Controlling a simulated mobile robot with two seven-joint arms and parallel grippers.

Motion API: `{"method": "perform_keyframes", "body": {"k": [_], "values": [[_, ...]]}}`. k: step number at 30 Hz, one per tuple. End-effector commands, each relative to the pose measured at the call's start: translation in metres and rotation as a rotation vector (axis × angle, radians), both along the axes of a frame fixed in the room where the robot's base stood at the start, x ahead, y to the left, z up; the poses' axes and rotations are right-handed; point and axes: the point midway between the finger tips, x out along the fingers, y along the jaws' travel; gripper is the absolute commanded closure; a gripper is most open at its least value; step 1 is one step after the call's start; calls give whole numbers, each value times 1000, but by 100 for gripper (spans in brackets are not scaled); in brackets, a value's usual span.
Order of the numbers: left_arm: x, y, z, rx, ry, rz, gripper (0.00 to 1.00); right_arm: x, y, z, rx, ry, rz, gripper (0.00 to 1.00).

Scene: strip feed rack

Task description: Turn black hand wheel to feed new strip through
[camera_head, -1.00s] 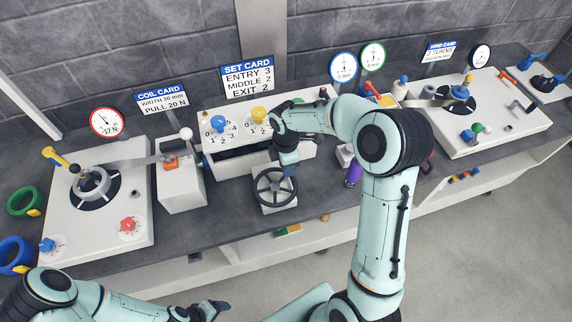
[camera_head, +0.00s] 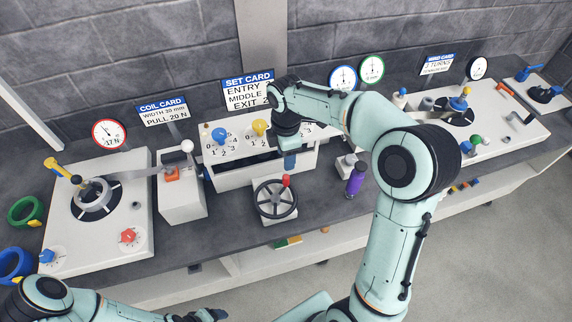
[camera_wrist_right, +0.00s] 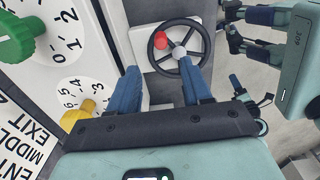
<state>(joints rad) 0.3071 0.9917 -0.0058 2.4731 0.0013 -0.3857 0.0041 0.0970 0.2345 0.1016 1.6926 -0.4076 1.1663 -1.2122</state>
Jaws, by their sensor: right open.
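The black hand wheel (camera_head: 275,200) stands on a pale block at the front of the feed rack (camera_head: 235,177), with a red knob (camera_head: 286,181) on its rim toward the back right. My right gripper (camera_head: 290,161) is above and behind the wheel, apart from it. The right wrist view shows its blue fingers (camera_wrist_right: 159,72) spread and empty, with the wheel (camera_wrist_right: 205,42) and its red knob (camera_wrist_right: 161,40) beyond the tips.
Blue (camera_head: 219,123) and yellow (camera_head: 259,127) dials sit on the rack top. A purple bottle-like item (camera_head: 355,179) stands right of the wheel. The coil plate (camera_head: 130,190) is at left, the wind plate (camera_head: 500,135) at right. My right forearm covers part of the rack.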

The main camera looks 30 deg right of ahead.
Motion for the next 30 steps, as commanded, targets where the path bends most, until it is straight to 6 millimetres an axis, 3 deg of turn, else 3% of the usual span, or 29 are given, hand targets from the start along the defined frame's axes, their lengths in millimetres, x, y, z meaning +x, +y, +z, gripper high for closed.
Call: {"method": "perform_keyframes", "body": {"k": [6,19,23,30], "values": [[3,0,2,0,-3,0,26,0,1,20,1,0,1,51],[-2,0,-1,0,2,0,26,-1,1,20,0,3,-41,51],[-17,0,-14,0,20,0,26,-3,1,16,-3,9,-238,51],[-47,0,-47,0,54,0,26,-3,1,16,-6,11,-825,51]]}}
